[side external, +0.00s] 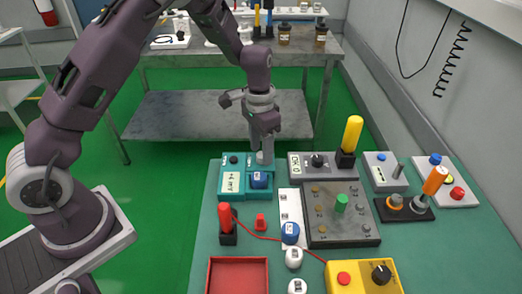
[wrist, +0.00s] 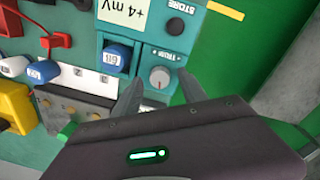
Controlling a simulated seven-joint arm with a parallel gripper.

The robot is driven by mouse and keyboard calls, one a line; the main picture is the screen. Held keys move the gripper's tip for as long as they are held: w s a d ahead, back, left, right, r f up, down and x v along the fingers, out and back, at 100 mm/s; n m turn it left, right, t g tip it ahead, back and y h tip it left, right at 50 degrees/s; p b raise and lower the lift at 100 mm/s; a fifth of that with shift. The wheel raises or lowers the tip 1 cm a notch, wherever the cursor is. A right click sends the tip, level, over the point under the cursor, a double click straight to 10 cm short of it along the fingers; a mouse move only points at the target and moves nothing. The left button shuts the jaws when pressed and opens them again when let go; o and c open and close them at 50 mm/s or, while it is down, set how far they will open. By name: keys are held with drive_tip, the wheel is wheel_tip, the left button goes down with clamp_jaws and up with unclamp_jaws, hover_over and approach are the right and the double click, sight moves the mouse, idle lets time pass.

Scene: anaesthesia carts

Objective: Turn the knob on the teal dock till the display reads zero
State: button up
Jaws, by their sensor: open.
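The teal dock (side external: 231,196) sits on the bench below my gripper; it also shows in the wrist view (wrist: 146,43). Its white display (wrist: 128,12) reads +4 mV and also shows in the side view (side external: 231,182). The grey round knob (wrist: 160,78), labelled TRIM, has a pale pointer mark. A black button (wrist: 175,26) labelled STORE is on the same panel. My gripper (wrist: 160,83) is open, pointing down, with its fingers on either side of the knob in the wrist view. In the side view my gripper (side external: 264,158) hides the knob. I cannot tell whether the fingers touch it.
A blue labelled cap (side external: 260,180) stands on the dock close to my gripper. A grey box with a black knob (side external: 317,160) and an upright yellow handle (side external: 351,134) are to the right. A red handle (side external: 226,217) stands in front. A red tray (side external: 238,262) is nearer.

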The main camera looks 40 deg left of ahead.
drive_tip(key=shift+f, duration=0.55)
clamp_jaws()
drive_tip(key=n, duration=0.4)
drive_tip(key=shift+n, duration=0.3)
drive_tip(key=shift+d+n+t, duration=0.1)
drive_tip(key=shift+n+t, duration=0.2)
drive_tip(key=shift+n, duration=2.3)
drive_tip(key=shift+r, duration=0.1)
